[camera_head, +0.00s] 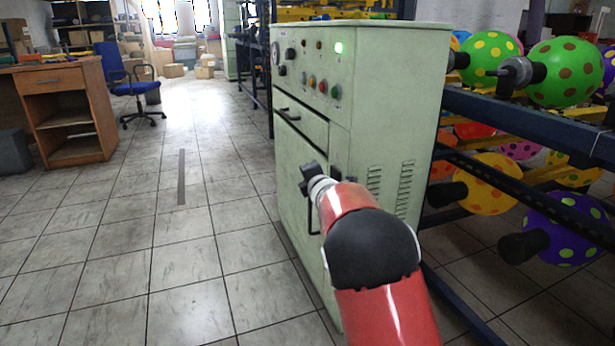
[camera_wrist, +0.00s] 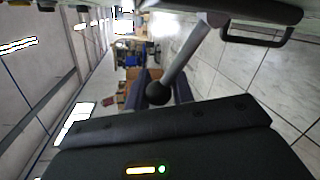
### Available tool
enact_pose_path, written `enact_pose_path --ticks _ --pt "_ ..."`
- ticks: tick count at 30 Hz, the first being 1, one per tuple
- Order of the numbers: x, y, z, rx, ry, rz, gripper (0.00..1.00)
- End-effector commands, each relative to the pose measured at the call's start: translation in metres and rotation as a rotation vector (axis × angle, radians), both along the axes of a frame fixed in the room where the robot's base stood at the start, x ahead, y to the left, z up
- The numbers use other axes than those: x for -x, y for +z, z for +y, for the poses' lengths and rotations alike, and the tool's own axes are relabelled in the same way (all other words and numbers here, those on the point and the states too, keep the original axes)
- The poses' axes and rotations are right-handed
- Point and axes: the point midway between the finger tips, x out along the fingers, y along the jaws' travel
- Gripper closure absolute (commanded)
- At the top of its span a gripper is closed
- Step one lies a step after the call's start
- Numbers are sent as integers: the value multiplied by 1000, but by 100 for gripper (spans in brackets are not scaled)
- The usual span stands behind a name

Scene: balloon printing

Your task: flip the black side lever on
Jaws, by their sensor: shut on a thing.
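The side lever (camera_wrist: 188,60) shows in the wrist view as a grey rod with a black ball knob. The knob is right at the edge of my dark gripper body (camera_wrist: 165,150). In the head view my gripper (camera_head: 312,172) is at the front of the pale green cabinet (camera_head: 388,105), below its drawer. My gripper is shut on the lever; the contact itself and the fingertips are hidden. I cannot make out the lever in the head view, where my gripper and red arm cover that area.
A dark bar handle (camera_wrist: 265,38) is near the lever. A rack with spotted balloons (camera_head: 565,72) stands close on the right. The tiled floor (camera_head: 150,240) at left is clear.

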Motion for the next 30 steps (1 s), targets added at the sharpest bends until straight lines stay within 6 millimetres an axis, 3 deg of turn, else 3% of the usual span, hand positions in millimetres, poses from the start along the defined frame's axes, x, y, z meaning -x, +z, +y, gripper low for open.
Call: enact_pose_path --ticks 1,6,27,28,30 --pt "-2 10 -4 -26 -4 4 100" --pt "-3 13 -7 -100 -4 36 100" --pt "-4 12 -9 -162 -5 65 100" --pt "-4 12 -9 -162 -5 65 74" --pt "-3 12 -9 -161 -5 66 65"
